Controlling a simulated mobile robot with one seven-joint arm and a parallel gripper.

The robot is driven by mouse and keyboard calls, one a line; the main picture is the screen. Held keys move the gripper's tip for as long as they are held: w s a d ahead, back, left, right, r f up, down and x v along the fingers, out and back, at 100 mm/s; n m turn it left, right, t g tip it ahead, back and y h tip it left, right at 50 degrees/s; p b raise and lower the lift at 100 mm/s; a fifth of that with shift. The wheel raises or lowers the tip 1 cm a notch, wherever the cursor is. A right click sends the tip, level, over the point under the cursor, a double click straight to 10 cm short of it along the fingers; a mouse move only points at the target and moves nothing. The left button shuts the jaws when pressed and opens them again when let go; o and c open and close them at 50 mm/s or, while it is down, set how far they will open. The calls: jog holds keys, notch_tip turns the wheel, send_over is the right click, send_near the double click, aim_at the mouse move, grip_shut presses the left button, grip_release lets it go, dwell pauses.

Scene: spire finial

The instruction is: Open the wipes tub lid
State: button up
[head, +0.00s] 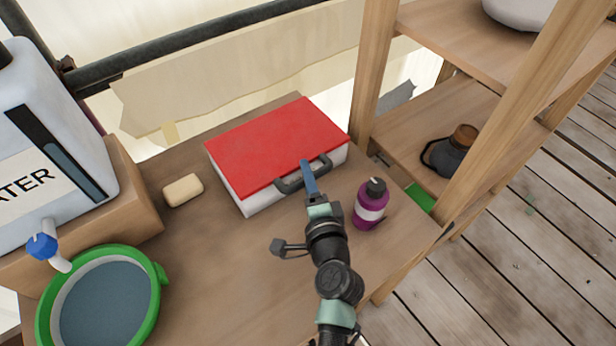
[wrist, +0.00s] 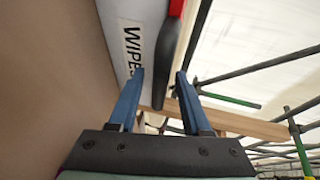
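The wipes tub (head: 262,202) is a white box on the wooden table, with a flat red lid (head: 275,145) that lies closed on it. A dark grey handle (head: 290,186) sticks out from the front edge of the lid. My gripper (head: 306,170) is at the handle, its blue fingers overlapping it in the head view. In the wrist view the two fingers are apart, and the dark handle (wrist: 168,62) shows between and beyond their tips. The WIPES label (wrist: 132,45) is at the left finger. I cannot tell whether either finger touches the handle.
A purple bottle (head: 369,206) stands close to the right of my gripper. A soap bar (head: 183,190) lies left of the tub. A green basin (head: 155,290) and a water container (head: 50,150) are at the left. Wooden shelving (head: 365,80) rises at the right.

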grip_shut()
dwell(1.2)
